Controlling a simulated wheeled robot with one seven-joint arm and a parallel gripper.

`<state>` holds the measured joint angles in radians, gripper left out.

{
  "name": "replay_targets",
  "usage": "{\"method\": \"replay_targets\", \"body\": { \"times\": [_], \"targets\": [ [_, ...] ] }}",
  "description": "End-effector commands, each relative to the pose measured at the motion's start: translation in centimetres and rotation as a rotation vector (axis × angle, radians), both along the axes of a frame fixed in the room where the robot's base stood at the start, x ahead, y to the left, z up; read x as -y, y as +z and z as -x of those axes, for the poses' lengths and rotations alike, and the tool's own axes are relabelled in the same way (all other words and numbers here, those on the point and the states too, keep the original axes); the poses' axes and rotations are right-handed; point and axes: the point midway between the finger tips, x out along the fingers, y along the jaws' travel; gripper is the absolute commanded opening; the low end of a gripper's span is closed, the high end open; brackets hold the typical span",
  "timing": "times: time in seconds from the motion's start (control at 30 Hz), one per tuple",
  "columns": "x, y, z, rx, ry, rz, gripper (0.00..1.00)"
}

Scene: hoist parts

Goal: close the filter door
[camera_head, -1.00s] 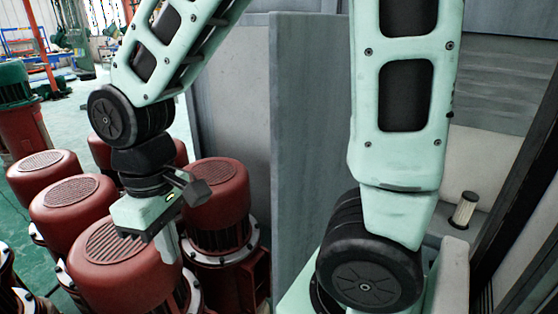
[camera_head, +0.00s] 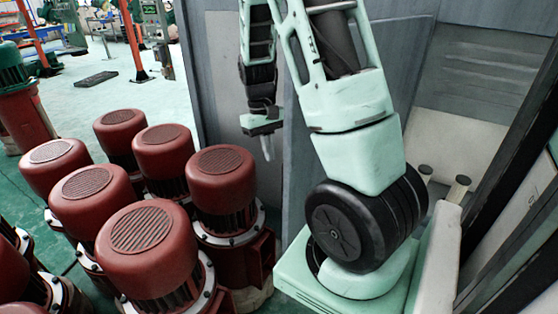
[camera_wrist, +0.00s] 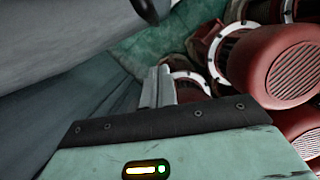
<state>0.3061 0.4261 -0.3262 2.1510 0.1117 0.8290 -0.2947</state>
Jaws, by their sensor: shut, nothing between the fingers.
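The filter door appears to be the upright grey panel (camera_head: 301,180) behind my arm, standing open beside a compartment with pale filter cartridges (camera_head: 459,187). My arm hides much of the door. My gripper (camera_head: 267,148) points down with its fingers together and empty, just left of the door's near edge in the picture. Whether it touches the door cannot be told. In the wrist view the shut fingers (camera_wrist: 158,86) show beside a large grey surface on the left, possibly the door.
Several red motors (camera_head: 145,240) crowd the floor at left and front, close to the gripper's side. Another grey panel (camera_head: 222,80) stands behind the gripper. A dark slanted frame (camera_head: 510,150) bounds the right.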

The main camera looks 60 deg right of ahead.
Motion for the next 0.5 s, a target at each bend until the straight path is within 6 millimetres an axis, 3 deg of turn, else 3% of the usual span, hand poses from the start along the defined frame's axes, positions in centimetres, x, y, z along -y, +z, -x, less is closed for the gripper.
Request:
{"method": "replay_targets", "body": {
  "times": [0.1,0.3,0.5],
  "targets": [
    [-0.3,-2.1,0.7,-0.007,-0.002,-0.002,0.00],
    [-1.4,-1.8,3.2,-0.002,-0.001,-0.001,0.00],
    [-1.8,-2.0,4.1,0.000,0.000,0.000,0.00]
  ]
}}
